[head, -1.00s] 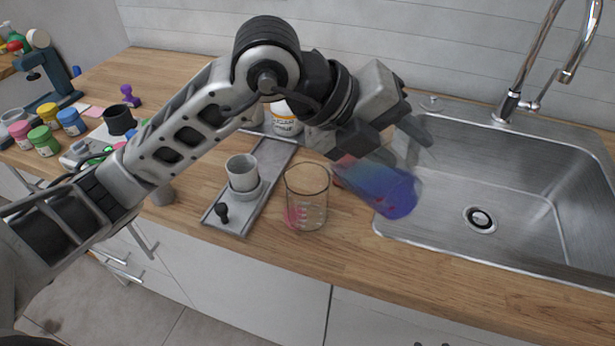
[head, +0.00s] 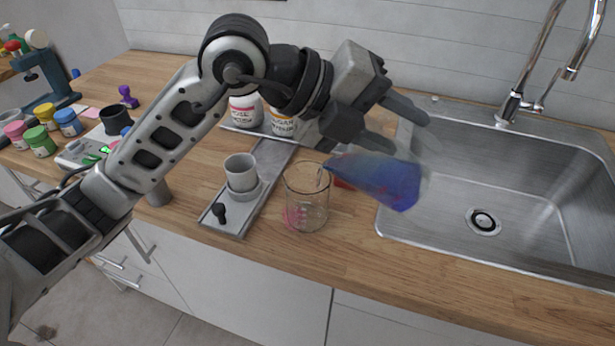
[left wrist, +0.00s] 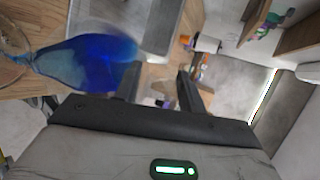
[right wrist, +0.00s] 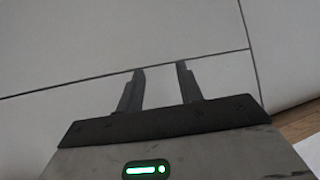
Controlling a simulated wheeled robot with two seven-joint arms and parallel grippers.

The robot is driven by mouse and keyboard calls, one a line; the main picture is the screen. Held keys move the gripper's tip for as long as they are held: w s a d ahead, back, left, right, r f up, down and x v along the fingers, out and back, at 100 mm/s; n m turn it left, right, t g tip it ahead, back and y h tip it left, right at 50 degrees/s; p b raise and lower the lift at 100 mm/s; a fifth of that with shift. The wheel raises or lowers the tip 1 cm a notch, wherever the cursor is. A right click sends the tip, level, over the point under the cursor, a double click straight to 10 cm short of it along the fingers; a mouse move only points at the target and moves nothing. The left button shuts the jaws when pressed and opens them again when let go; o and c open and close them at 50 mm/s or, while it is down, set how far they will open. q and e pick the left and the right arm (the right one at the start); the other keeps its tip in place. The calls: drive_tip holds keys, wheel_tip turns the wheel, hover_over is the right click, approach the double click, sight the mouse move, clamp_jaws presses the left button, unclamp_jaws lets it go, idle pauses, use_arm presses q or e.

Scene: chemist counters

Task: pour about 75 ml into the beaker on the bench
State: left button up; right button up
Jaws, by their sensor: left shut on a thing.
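A clear glass beaker (head: 306,205) with pink markings stands upright on the wooden counter, left of the sink. My left gripper (head: 408,136) is shut on a glass vessel of blue liquid (head: 388,181). The vessel is tipped on its side, with its narrow end pointing left at the beaker's rim. A faint thin line shows inside the beaker below that end; I cannot tell how much liquid is in it. In the left wrist view the blue vessel (left wrist: 90,62) reaches toward the beaker's rim (left wrist: 12,42). My right gripper (right wrist: 162,72) is open and empty before pale cabinet fronts.
White labelled jars (head: 246,110) stand behind. The steel sink (head: 500,190) and tap (head: 530,75) are right. Several coloured jars (head: 68,122) stand far left.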

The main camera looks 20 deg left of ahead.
sight(409, 154)
use_arm(q)
drive_tip(key=shift+r, duration=0.1)
use_arm(e)
drive_tip(key=shift+a+r, duration=0.1)
drive_tip(key=shift+r, duration=0.05)
use_arm(q)
drive_tip(key=shift+a+r+h+b, duration=0.15)
drive_tip(key=shift+a+h+b, duration=0.1)
drive_tip(key=shift+h+b, duration=0.15)
use_arm(e)
drive_tip(key=shift+f, duration=0.35)
use_arm(q)
drive_tip(key=shift+a+r+h+b, duration=0.2)
drive_tip(key=shift+a+h+b, duration=0.1)
drive_tip(key=shift+b, duration=0.3)
use_arm(e)
drive_tip(key=shift+w+a+r, duration=0.1)
drive_tip(key=shift+w+a, duration=0.1)
drive_tip(key=shift+w, duration=0.1)
idle(0.3)
use_arm(q)
drive_tip(key=shift+r, duration=0.1)
use_arm(e)
drive_tip(key=shift+s+f, duration=0.15)
drive_tip(key=shift+f, duration=0.15)
